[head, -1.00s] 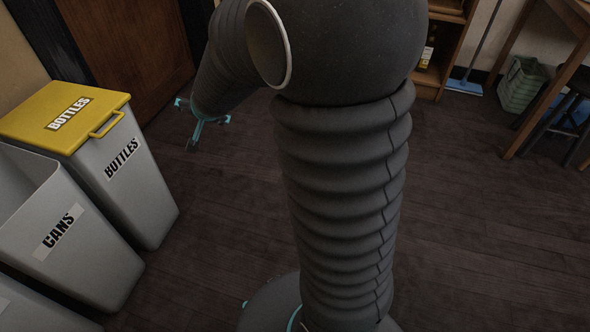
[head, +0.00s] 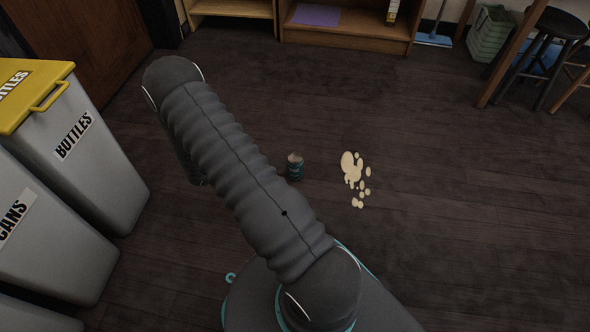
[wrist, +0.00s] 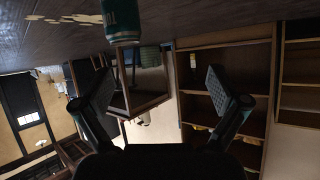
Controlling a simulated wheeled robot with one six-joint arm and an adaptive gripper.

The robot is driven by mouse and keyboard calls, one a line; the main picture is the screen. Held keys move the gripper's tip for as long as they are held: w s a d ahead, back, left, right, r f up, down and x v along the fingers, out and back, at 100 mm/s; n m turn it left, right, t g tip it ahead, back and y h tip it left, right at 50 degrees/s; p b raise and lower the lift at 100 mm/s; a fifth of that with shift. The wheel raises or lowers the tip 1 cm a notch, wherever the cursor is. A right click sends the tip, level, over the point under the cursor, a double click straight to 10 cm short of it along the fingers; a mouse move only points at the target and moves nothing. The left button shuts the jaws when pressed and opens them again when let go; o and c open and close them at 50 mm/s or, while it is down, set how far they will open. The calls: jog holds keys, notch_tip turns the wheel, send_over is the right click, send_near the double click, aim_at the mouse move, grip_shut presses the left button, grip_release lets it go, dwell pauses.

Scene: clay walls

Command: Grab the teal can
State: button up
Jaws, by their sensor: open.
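The teal can (head: 295,167) stands upright on the dark wooden floor in the head view, just right of my arm. It has a pale top. In the wrist view, which is upside down, the teal can (wrist: 121,22) shows at the top edge, partly cut off, left of the middle and beyond the fingers. My gripper (wrist: 162,90) is open and empty, its two dark fingers spread wide with a gap to the can.
A cream spill (head: 354,172) lies on the floor right of the can. Grey bins, including the bottles bin (head: 85,150) with a yellow lid, line the left. A wooden shelf (head: 345,38), green basket (head: 490,33) and stool (head: 548,50) stand at the back.

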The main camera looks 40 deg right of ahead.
aim_at(288, 165)
jog(key=shift+m+g+h, duration=0.3)
jog(key=shift+g+h, duration=0.3)
jog(key=shift+g, duration=0.3)
jog(key=s+d+f, duration=0.1)
jog(key=d+f, duration=0.1)
jog(key=d, duration=0.2)
jog(key=s+d+f+b, duration=0.1)
jog(key=s+d+f, duration=0.1)
jog(key=d+f, duration=0.1)
jog(key=s+d+f+b, duration=0.1)
jog(key=s+d+f, duration=0.1)
jog(key=d, duration=0.3)
jog(key=shift+s+d+f, duration=0.25)
jog(key=shift+d+f, duration=0.1)
jog(key=shift+f, duration=0.15)
jog(key=shift+d+f, duration=0.2)
jog(key=shift+d, duration=0.45)
jog(key=c, duration=0.9)
